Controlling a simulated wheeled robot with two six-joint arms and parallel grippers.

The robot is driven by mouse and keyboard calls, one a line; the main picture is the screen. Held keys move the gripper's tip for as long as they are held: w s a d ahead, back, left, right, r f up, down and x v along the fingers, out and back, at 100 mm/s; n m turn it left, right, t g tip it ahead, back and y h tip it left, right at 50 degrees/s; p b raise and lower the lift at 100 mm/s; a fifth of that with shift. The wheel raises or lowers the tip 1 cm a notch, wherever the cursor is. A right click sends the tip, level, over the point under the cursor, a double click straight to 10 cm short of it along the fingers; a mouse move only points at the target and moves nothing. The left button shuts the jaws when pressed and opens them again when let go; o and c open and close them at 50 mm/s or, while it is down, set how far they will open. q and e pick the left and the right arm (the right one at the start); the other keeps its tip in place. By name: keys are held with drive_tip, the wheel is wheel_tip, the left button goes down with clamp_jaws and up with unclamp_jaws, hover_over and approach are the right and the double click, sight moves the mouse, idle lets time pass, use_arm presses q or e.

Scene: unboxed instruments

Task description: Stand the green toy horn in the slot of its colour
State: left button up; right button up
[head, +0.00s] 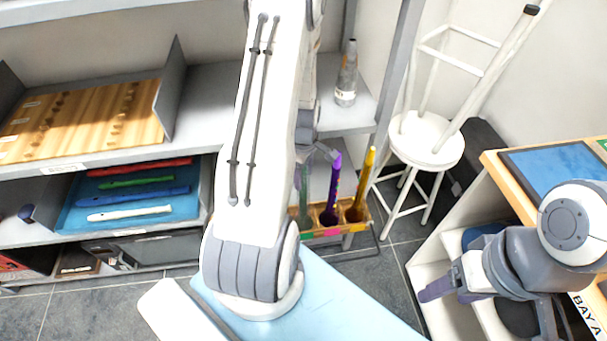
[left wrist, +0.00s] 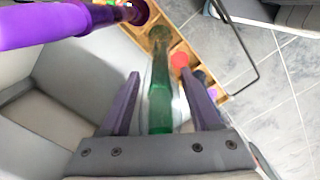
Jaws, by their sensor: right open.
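The green toy horn (left wrist: 160,105) runs lengthwise between the fingers of my left gripper (left wrist: 160,100) in the left wrist view, with a gap on both sides. My left gripper (head: 320,153) is partly hidden there. A purple horn (head: 333,188) and a yellow horn (head: 362,180) stand in other compartments. My right gripper (head: 442,290) is open and empty at the right.
The purple horn (left wrist: 60,22) crosses close to the left gripper in the wrist view. A bottle (head: 347,75) stands on the shelf above the box. A white stool (head: 427,140) is right of it. A blue tray (head: 75,222) with coloured recorders lies on the left shelf.

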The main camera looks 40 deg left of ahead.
use_arm(q)
wheel_tip(320, 180, up, 10)
drive_tip(key=shift+r, duration=0.25)
idle(0.3)
idle(0.5)
drive_tip(key=s+d+r+m, duration=0.2)
drive_tip(key=d+r+m, duration=0.4)
drive_tip(key=d, duration=0.5)
drive_tip(key=s+d+r+m, duration=0.1)
drive_tip(key=d+r+m, duration=0.2)
drive_tip(key=d+m, duration=0.7)
drive_tip(key=s+d+r+m, duration=0.2)
drive_tip(key=s+d+m, duration=0.3)
drive_tip(key=s+m, duration=0.1)
drive_tip(key=s+d+r+m+h+p, duration=0.1)
drive_tip(key=s+d+r+m, duration=0.1)
drive_tip(key=s+d+m, duration=0.2)
drive_tip(key=s+m, duration=0.1)
drive_tip(key=s, duration=0.2)
drive_tip(key=shift+s+d+r+m, duration=0.2)
drive_tip(key=shift+d+r+m, duration=0.1)
drive_tip(key=shift+d+m, duration=0.1)
